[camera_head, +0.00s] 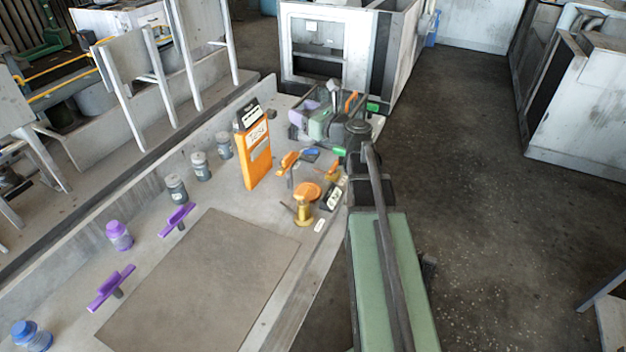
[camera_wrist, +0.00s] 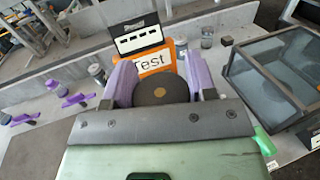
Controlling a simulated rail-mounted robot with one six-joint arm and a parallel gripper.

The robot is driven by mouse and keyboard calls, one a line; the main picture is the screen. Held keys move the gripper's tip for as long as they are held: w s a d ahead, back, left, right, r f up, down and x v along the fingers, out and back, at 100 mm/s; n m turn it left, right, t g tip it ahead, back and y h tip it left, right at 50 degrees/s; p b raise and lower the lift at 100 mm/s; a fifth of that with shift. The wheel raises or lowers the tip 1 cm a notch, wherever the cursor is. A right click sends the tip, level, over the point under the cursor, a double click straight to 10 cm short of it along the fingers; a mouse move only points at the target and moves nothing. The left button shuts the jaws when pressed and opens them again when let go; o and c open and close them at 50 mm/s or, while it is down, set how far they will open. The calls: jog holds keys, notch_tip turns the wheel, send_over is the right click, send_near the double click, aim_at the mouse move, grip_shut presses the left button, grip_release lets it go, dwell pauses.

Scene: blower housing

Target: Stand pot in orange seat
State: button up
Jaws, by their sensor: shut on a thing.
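My gripper (camera_wrist: 162,82) has two purple fingers and is shut on a dark round thing with a tan centre, which looks like the pot (camera_wrist: 150,91). In the head view my gripper is at the far end of my arm, among clutter, and the held thing cannot be made out. An orange round-topped piece on a yellow post, possibly the orange seat (camera_head: 307,190), stands near the bench's right edge, apart from my gripper. It cannot be made out in the wrist view.
An orange Test panel (camera_head: 257,152) stands upright; it also shows behind the held thing in the wrist view (camera_wrist: 156,58). Several grey jars (camera_head: 200,166) and purple handles (camera_head: 177,220) line the wall side. A dark glassy box (camera_wrist: 282,75) is at right. A flat brown mat (camera_head: 205,285) is clear.

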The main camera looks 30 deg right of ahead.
notch_tip(320, 180, down, 20)
jog(key=b, duration=1.9)
jog(key=shift+a+f+b, duration=0.1)
jog(key=shift+f+b, duration=0.05)
jog(key=shift+b, duration=0.25)
jog(key=shift+r+p, duration=0.3)
jog(key=shift+f, duration=0.25)
jog(key=o, duration=1.1)
jog(key=shift+c, duration=0.2)
jog(key=shift+r, duration=0.1)
jog(key=shift+r, duration=0.3)
jog(key=v, duration=1.2)
jog(key=shift+s+f, duration=0.1)
jog(key=shift+f, duration=0.05)
